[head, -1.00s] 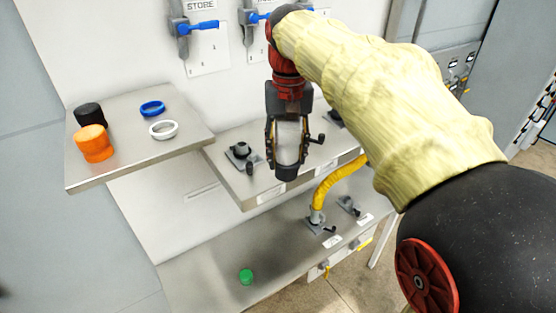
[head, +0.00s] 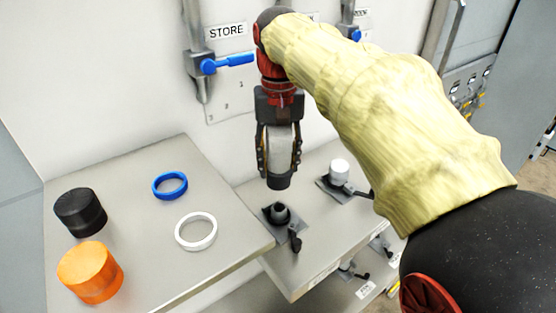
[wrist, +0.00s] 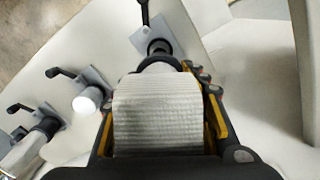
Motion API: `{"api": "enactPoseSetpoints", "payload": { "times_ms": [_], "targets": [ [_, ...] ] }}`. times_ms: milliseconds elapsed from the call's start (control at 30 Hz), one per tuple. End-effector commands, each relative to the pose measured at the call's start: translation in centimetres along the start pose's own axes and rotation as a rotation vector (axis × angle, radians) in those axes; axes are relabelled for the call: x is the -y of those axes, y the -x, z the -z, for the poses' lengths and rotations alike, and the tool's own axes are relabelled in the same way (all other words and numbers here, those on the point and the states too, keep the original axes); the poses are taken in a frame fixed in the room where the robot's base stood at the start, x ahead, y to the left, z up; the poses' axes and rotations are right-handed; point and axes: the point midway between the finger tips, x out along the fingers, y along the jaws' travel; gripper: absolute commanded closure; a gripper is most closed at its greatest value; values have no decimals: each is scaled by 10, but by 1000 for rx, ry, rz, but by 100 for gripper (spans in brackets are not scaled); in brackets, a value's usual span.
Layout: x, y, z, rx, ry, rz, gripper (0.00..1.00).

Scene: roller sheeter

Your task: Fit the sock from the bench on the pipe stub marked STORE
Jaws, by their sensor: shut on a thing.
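The sock is a pale grey ribbed sleeve (head: 280,143). My gripper (head: 279,172) is shut on it and holds it upright above the bench (head: 312,226). Ribbed cloth fills the space between the fingers in the wrist view (wrist: 158,112). A dark round end shows below the fingers. The STORE sign (head: 226,31) is on the wall, up and left of my gripper. Beside it a grey vertical pipe stub (head: 202,88) with a blue lever (head: 228,61) points down. The sock is apart from this stub.
A bench stub with a black lever (head: 281,214) stands just below my gripper. A white-topped stub (head: 339,171) is to its right. The left shelf (head: 150,219) holds a black cap (head: 80,211), an orange cap (head: 90,271), a blue ring (head: 170,186) and a white ring (head: 196,231).

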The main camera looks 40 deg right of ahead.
Motion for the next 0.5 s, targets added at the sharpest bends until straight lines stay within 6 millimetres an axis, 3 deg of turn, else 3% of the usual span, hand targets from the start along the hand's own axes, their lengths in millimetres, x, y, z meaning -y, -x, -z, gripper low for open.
{"api": "enactPoseSetpoints", "payload": {
  "times_ms": [500],
  "targets": [
    [0, -51, 0, 0, 0, 0, 89]
  ]
}}
